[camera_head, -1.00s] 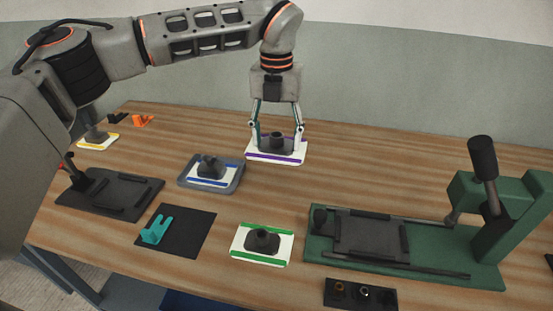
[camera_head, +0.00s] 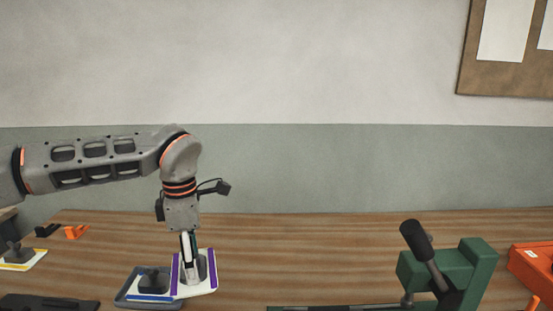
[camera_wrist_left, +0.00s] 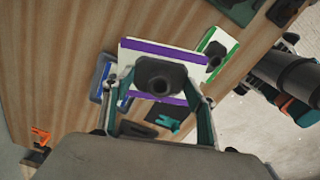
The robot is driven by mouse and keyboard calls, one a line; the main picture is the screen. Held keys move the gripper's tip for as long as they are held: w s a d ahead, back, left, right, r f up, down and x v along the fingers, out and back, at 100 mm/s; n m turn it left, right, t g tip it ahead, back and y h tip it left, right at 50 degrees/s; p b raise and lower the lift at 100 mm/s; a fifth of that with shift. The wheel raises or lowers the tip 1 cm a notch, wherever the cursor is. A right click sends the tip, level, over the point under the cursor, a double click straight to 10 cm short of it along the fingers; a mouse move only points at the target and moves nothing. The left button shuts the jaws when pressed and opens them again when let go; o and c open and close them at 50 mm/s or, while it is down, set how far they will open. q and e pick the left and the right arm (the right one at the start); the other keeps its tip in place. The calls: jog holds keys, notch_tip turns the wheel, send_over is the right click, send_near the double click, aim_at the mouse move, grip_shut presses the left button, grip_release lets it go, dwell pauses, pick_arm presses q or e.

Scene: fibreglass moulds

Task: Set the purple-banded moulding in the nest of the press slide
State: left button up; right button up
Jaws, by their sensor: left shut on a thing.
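The purple-banded moulding (camera_head: 212,269) is a white plate with two purple bands and a dark central boss. My left gripper (camera_wrist_left: 160,88) is shut on it from above; the moulding (camera_wrist_left: 152,48) fills the middle of the left wrist view and appears held above the table. In the head view it overlaps the blue-banded moulding's tray. The green press (camera_head: 472,272), with its black-knobbed lever (camera_head: 418,240), stands at the lower right. Its slide and nest are cut off below the head view.
The grey tray (camera_head: 123,300) with the blue-banded moulding (camera_head: 150,297) is close beside the held one. A green-banded moulding (camera_wrist_left: 226,40) and a teal part (camera_wrist_left: 168,123) lie below. A yellow-banded moulding (camera_head: 36,262) is at left, an orange box (camera_head: 535,262) at right.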

aim_at(172, 284)
pick_arm(q)
jog(key=s+a+f+m, duration=0.1)
jog(key=m, duration=0.2)
jog(key=s+a+f+m, duration=0.1)
jog(key=s+m, duration=0.1)
jog(key=m, duration=0.2)
jog(key=s+a+f+m, duration=0.1)
jog(key=f+m, duration=0.1)
jog(key=m, duration=0.1)
jog(key=shift+s+a, duration=0.25)
jog(key=s+a+f+m, duration=0.2)
jog(key=s+f+m, duration=0.2)
jog(key=m, duration=0.7)
jog(key=shift+s+a, duration=0.2)
jog(key=shift+s, duration=0.9)
jog(key=shift+d+r, duration=0.1)
